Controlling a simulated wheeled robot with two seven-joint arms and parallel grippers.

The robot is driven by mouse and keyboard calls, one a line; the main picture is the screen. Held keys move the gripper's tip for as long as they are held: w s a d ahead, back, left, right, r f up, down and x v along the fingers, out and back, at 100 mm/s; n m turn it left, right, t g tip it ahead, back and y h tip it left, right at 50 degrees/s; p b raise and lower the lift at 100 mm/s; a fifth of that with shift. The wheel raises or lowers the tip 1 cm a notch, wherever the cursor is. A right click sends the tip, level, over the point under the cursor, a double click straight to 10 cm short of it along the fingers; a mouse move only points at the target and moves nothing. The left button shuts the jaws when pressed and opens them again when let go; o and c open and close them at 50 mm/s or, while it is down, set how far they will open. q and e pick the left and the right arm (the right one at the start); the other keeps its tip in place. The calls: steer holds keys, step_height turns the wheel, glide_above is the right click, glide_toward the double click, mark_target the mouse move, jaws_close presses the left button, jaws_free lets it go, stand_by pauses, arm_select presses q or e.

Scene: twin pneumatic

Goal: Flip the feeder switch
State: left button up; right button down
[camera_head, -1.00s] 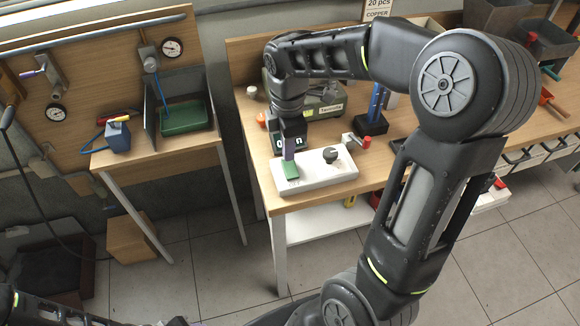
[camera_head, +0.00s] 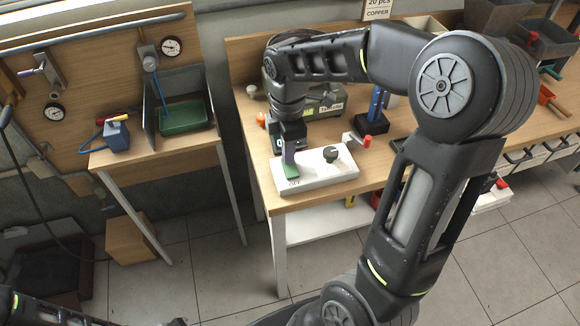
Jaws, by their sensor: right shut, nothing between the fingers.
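A white control box (camera_head: 316,175) lies on the right-hand wooden bench near its front left corner. It carries a green switch (camera_head: 291,173) at its left end and a black knob (camera_head: 331,154) near its middle. Small dark lettering shows on the box just in front of the green switch. My right gripper (camera_head: 289,160) points down over the green switch, shut, with nothing seen between the fingers. Its tip is at or just above the switch; I cannot tell whether they touch. The gripper hides the back of the switch. My left gripper is not in view.
A red-handled lever (camera_head: 365,142) stands right of the box, with a blue post on a black base (camera_head: 371,122) behind it. A grey-green device (camera_head: 322,103) sits behind the gripper. The left bench holds a green tray (camera_head: 185,117). Open floor (camera_head: 215,265) lies between the benches.

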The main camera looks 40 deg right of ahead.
steer(key=shift+f, duration=0.25)
steer(key=shift+r+p, duration=2.75)
steer(key=shift+r, duration=0.85)
steer(key=shift+f, duration=0.1)
